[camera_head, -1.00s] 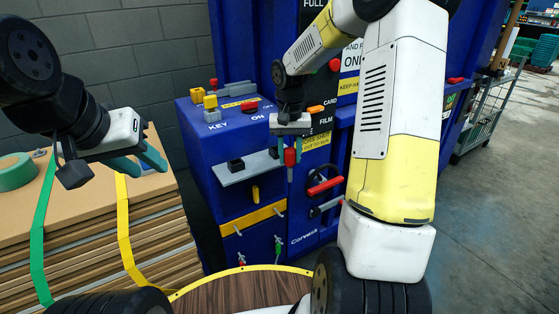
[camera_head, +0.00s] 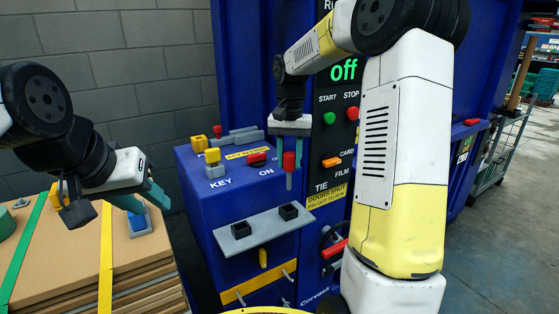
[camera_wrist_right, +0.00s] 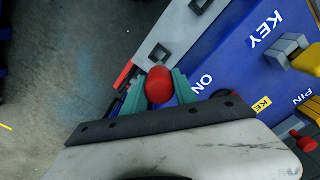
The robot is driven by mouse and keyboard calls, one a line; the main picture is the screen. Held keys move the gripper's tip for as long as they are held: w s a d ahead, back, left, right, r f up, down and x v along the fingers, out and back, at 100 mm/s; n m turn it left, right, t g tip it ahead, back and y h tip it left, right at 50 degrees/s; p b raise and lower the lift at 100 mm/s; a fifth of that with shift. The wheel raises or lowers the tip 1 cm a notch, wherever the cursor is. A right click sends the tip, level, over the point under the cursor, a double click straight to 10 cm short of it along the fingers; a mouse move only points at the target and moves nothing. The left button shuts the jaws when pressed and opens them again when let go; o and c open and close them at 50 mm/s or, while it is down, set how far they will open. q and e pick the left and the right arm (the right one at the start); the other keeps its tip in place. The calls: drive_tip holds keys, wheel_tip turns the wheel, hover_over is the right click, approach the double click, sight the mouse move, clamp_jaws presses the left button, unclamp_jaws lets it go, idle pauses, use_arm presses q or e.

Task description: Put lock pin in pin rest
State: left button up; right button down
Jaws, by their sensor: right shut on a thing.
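My right gripper (camera_head: 289,150) is shut on the lock pin (camera_head: 289,163), a red-headed pin with a thin grey shank pointing down. It hangs upright above the grey shelf on the blue machine, apart from it. In the right wrist view the red head (camera_wrist_right: 159,85) sits between the teal fingers (camera_wrist_right: 158,97). The grey shelf (camera_head: 268,229) carries two black square sockets, left (camera_head: 241,230) and right (camera_head: 288,212); both look empty. I cannot tell for certain which is the pin rest. My left gripper (camera_head: 142,200) is open and empty above the cardboard stack.
The machine's top holds yellow and grey blocks (camera_head: 214,163) and a red switch (camera_head: 257,158). A control panel with a green button (camera_head: 329,118) and red button (camera_head: 352,113) stands beside the pin. A strapped cardboard stack (camera_head: 80,260) is at left.

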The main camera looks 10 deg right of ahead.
sight(289, 189)
idle(0.3)
drive_tip(key=shift+f, duration=2.95)
drive_tip(key=shift+f, duration=2)
drive_tip(key=c, duration=0.9)
unclamp_jaws()
wheel_tip(289, 189, up, 7)
drive_tip(key=shift+r, duration=0.4)
